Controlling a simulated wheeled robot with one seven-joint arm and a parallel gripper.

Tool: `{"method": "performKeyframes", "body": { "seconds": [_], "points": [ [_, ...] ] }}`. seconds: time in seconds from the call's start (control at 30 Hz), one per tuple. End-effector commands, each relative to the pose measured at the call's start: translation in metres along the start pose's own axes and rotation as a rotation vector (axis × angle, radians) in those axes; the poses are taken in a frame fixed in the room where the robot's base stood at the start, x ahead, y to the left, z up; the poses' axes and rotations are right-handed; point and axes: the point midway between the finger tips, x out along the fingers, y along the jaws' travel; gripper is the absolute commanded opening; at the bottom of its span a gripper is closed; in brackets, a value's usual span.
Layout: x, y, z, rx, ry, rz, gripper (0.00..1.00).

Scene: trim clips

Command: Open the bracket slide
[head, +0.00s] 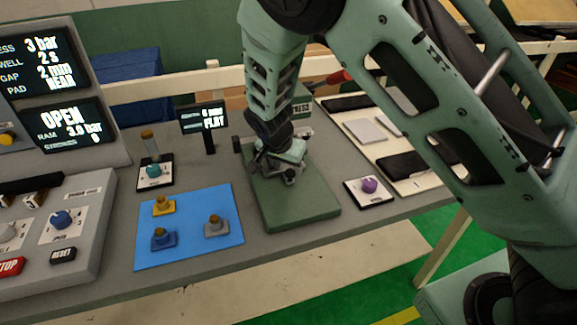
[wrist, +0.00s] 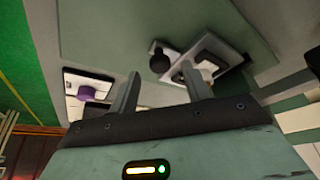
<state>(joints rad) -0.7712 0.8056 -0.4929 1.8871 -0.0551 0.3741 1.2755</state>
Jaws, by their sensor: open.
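My gripper (wrist: 161,72) is open and empty in the wrist view, one finger on each side of a gap. Ahead of it, on the green base plate (wrist: 110,35), is a pale metal bracket slide (wrist: 232,56) with a square frame. A round black knob (wrist: 159,60) stands on its left part, beyond and between the fingertips. The right finger overlaps the frame in the picture; I cannot tell if it touches. In the head view my gripper (head: 278,168) is low over the green base (head: 300,208), and the wrist hides most of the slide.
A purple knob on a white panel (head: 369,188) is right of the base. A blue mat (head: 190,250) with several small knobbed parts lies left. A teal dial (head: 153,171) and a small display (head: 204,116) stand behind it. A grey control console (head: 90,240) is far left.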

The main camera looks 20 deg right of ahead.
Motion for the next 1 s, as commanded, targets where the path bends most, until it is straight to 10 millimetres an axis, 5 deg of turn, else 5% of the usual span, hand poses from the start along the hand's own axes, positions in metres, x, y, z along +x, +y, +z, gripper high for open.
{"method": "performKeyframes", "body": {
  "seconds": [0.2,0.53,0.73,1.0],
  "points": [
    [0.020,0.000,0.000,-0.001,0.000,0.000,0.48],
    [0.024,0.000,0.000,-0.001,0.000,-0.001,0.48],
    [0.024,0.000,0.000,-0.001,0.000,-0.001,0.00],
    [0.021,0.008,0.010,-0.002,-0.001,0.000,0.00]
  ]
}}
